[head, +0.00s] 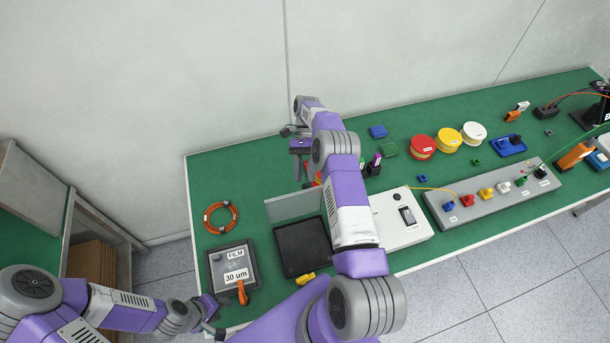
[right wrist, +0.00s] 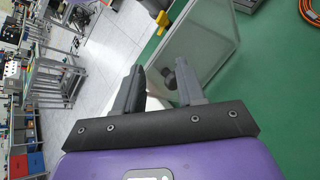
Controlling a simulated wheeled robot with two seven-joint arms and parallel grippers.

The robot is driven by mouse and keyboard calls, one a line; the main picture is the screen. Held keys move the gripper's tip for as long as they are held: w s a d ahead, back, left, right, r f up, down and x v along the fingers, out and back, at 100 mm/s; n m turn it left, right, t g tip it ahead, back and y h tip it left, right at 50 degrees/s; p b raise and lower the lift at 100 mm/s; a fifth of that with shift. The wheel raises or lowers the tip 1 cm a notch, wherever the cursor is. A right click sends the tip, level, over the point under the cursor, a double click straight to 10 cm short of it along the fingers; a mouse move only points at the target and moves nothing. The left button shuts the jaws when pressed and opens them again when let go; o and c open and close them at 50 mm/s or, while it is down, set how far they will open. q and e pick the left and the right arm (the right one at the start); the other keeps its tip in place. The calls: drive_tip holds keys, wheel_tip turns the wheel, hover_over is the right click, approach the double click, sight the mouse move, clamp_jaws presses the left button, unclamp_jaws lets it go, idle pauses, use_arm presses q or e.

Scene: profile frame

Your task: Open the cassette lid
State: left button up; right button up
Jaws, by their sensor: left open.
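The cassette is a dark open tray (head: 298,250) with a clear lid (head: 294,207) standing raised along its back edge. The lid also shows in the right wrist view as a tilted translucent panel (right wrist: 205,45), with a dark round knob (right wrist: 170,78) near its lower edge. My right gripper (head: 303,172) is behind the lid, jaws apart; in the right wrist view its fingers (right wrist: 160,85) are spread, with the knob close to the right finger. Whether they touch is unclear. My left gripper (head: 213,308) is open, low at the table's front left, beside the film box.
A grey box (head: 235,262) labelled FILM, 30 um, with an orange handle, sits left of the cassette. An orange cable coil (head: 220,217) lies behind it. A white device (head: 404,225) stands to the right, partly behind my right arm. A grey connector block (head: 490,197) is farther right.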

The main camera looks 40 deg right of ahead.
wheel_tip(320, 180, up, 5)
drive_tip(key=p, duration=0.2)
drive_tip(key=shift+s+d+f+p, duration=0.1)
drive_tip(key=shift+s+f+p, duration=0.1)
drive_tip(key=shift+p, duration=0.1)
idle(0.3)
